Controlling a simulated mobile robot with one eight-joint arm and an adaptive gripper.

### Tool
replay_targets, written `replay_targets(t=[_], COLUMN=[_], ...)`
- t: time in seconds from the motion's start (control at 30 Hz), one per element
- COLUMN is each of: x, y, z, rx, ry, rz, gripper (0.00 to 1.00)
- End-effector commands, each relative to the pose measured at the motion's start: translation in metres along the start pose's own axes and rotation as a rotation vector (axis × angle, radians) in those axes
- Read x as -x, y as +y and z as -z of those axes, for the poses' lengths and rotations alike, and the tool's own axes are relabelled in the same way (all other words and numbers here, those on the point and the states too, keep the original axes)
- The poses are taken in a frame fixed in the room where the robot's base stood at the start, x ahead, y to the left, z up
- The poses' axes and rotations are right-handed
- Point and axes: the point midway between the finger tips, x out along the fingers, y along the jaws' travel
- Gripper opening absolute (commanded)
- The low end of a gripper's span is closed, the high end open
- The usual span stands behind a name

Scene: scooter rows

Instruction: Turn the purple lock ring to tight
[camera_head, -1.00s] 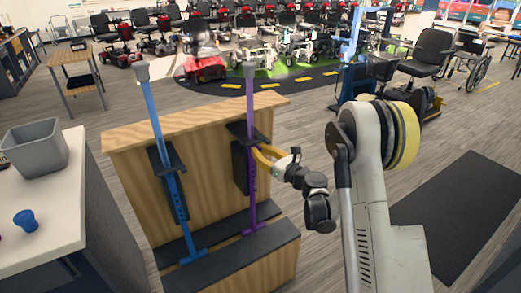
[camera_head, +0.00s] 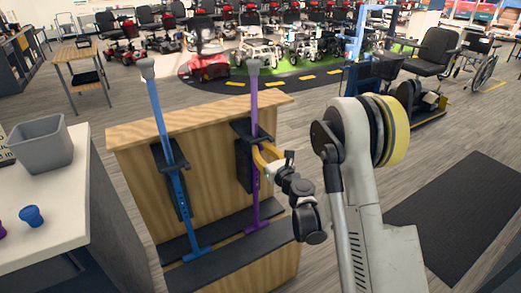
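The purple pole (camera_head: 254,108) stands upright at the right end of a wooden stand, with a grey top, a black bracket (camera_head: 243,130) and a purple foot. My gripper (camera_head: 260,156), with yellow fingers, is at the purple pole just below the bracket. Its fingertips overlap the pole in this view. I cannot tell whether they are closed on it or beside it. The purple lock ring cannot be made out; the fingers and bracket cover that part of the pole.
A similar blue pole (camera_head: 159,115) leans slightly at the stand's left end. The wooden stand (camera_head: 212,160) has a black-topped step (camera_head: 225,251) in front. A white counter (camera_head: 70,195) at left holds a grey bin (camera_head: 40,145) and a blue knob-like piece (camera_head: 32,216).

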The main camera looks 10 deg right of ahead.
Motion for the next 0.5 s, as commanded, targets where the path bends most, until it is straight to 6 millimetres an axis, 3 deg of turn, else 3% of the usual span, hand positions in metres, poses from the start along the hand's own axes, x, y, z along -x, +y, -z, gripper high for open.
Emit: replay_targets(t=[0.07, 0.5], x=[-0.0002, 0.0000], y=[0.0001, -0.0035], z=[0.0000, 0.0000], rx=[0.000, 0.000], ry=[0.000, 0.000], rz=[0.000, -0.035], gripper=[0.36, 0.36])
